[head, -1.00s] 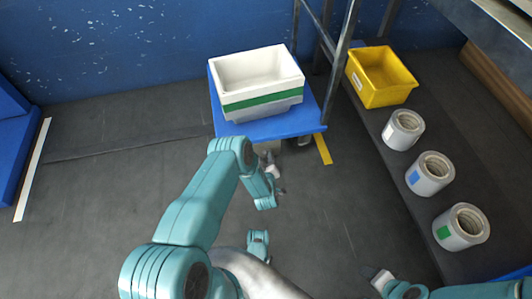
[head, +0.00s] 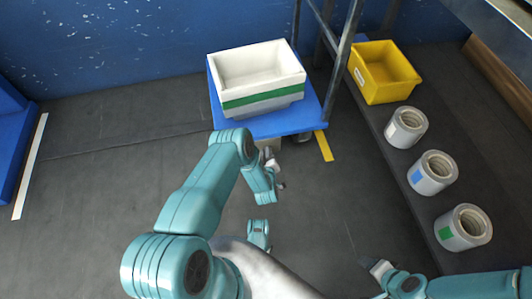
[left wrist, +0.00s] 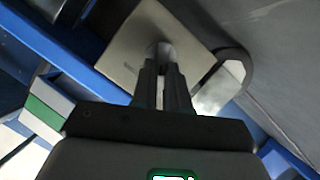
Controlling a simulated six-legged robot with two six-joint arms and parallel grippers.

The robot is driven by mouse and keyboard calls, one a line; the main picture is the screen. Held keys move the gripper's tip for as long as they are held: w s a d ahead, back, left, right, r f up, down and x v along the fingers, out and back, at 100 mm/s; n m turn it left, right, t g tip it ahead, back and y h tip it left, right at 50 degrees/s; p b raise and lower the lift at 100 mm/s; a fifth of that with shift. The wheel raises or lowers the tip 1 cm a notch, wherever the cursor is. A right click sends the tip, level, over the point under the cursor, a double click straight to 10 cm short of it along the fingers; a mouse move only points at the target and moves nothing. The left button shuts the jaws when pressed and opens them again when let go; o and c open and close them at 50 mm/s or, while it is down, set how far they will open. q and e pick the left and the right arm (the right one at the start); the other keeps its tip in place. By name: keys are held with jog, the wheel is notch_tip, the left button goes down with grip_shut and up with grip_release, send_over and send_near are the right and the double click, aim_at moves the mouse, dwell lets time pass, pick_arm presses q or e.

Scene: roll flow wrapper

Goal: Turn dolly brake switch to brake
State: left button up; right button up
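The blue dolly (head: 262,124) stands at the back with a white and green tote on it. A beige plate (head: 268,143) shows below its front edge, partly behind my left arm. In the left wrist view the beige plate (left wrist: 125,62) is close, with a rounded grey part at its middle, which may be the brake switch; the fingertips cover much of it. My left gripper (head: 279,174) is just in front of the plate. Its fingers (left wrist: 165,65) are close together, tips at the rounded part; contact is unclear. My right gripper (head: 376,268) is low at the right, away from the dolly.
The white and green tote (head: 257,92) sits on the dolly. A metal rack post (head: 340,70) rises right beside it. The dark floor (head: 110,180) at left is clear.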

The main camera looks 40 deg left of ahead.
pick_arm(q)
grip_shut()
jog(key=m+g+y, duration=0.1)
jog(key=m, duration=0.1)
jog(key=w+m+g+y, duration=0.1)
jog(key=m+g, duration=0.1)
jog(key=m, duration=0.1)
jog(key=d+m+g+y, duration=0.1)
jog(key=m, duration=0.2)
jog(key=shift+w+d+y, duration=0.1)
jog(key=shift+w+y, duration=0.2)
jog(key=shift+w, duration=0.1)
jog(key=shift+r+g, duration=0.1)
jog(key=shift+g, duration=0.2)
dwell(0.4)
jog(key=o, duration=0.6)
grip_release()
